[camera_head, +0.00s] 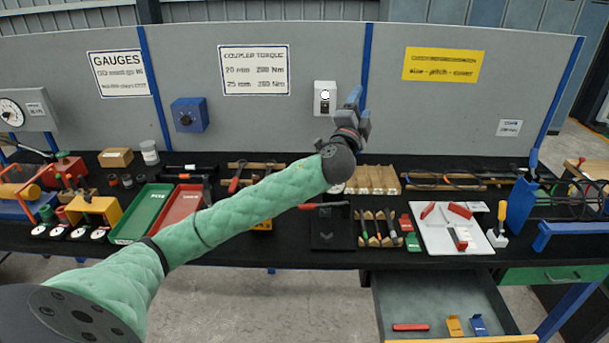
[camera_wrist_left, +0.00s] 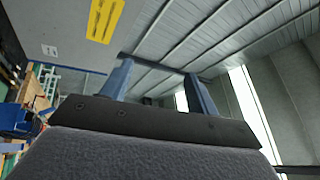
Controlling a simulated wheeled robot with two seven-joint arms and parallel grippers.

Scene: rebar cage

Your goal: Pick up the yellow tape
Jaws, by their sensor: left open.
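I cannot make out a yellow tape for certain. A small yellow item (camera_head: 454,326) lies in the open drawer below the bench, beside a blue one. Another yellow piece (camera_head: 262,225) shows partly behind my left arm on the bench. My left gripper (camera_head: 360,112) is raised in front of the grey back panel, well above the bench, and points upward. In the left wrist view its two blue fingers (camera_wrist_left: 158,88) stand apart with nothing between them. My right gripper is not in view.
The black bench (camera_head: 300,250) is crowded with tools, green and red trays (camera_head: 142,214), wooden racks and a white board (camera_head: 450,238). The open drawer (camera_head: 430,295) juts out at the lower right. A rebar cage (camera_head: 585,200) stands at the right end.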

